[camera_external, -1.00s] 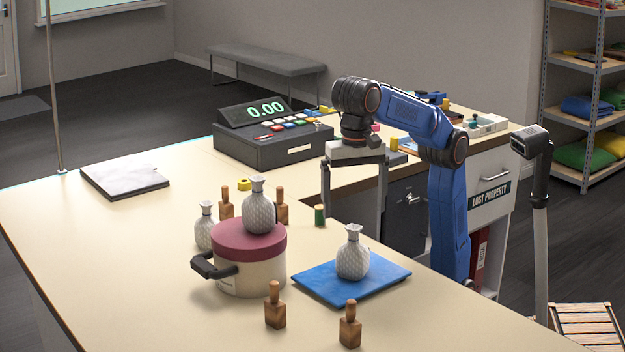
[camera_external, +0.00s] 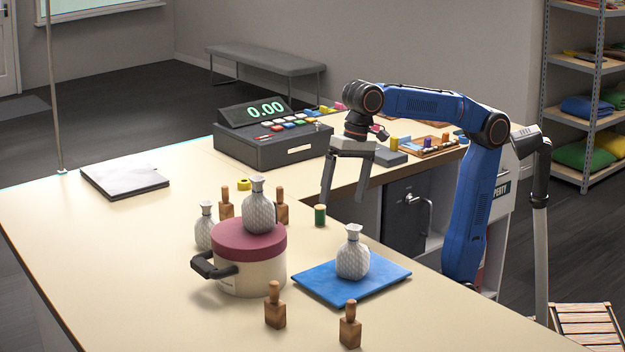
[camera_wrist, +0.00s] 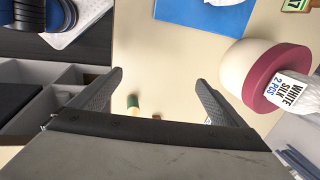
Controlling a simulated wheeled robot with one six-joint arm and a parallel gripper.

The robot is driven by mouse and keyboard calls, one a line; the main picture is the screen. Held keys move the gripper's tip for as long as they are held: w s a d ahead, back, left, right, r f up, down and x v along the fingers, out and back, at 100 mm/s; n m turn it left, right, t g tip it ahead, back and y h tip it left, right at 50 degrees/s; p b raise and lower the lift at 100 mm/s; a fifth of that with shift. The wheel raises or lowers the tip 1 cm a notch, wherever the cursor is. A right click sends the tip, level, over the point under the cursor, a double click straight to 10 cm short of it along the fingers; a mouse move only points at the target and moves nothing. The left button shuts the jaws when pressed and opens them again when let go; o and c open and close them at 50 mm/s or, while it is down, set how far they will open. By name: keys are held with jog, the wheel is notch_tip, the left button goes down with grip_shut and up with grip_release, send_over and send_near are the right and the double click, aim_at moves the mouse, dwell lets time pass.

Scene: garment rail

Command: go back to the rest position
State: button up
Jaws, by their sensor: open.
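My gripper (camera_external: 345,197) is open and empty, hanging from my blue arm above the inner edge of the counter. In the wrist view its two fingers (camera_wrist: 160,90) are spread well apart with nothing held between them. A small green spool (camera_external: 320,215) stands on the counter below and left of the fingers. It also shows in the wrist view (camera_wrist: 133,105), in the gap between the fingers.
A pot with a maroon lid (camera_external: 250,240) carries one white vase (camera_external: 259,208). Another vase (camera_external: 353,254) stands on a blue mat (camera_external: 390,272). Several wooden stamps stand around. A cash register (camera_external: 272,146) is behind. Below the arm are open compartments.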

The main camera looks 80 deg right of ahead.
jog(key=s+d+f+n+t+h, duration=0.1)
jog(key=s+d+f+n, duration=0.3)
jog(key=d+f, duration=0.9)
jog(key=s+d+f+n+t+h, duration=0.1)
jog(key=s+d+f+n, duration=0.3)
jog(key=s+d+f, duration=0.4)
jog(key=d+f, duration=0.6)
jog(key=f, duration=0.4)
jog(key=shift+s+t, duration=0.2)
jog(key=shift+t, duration=0.2)
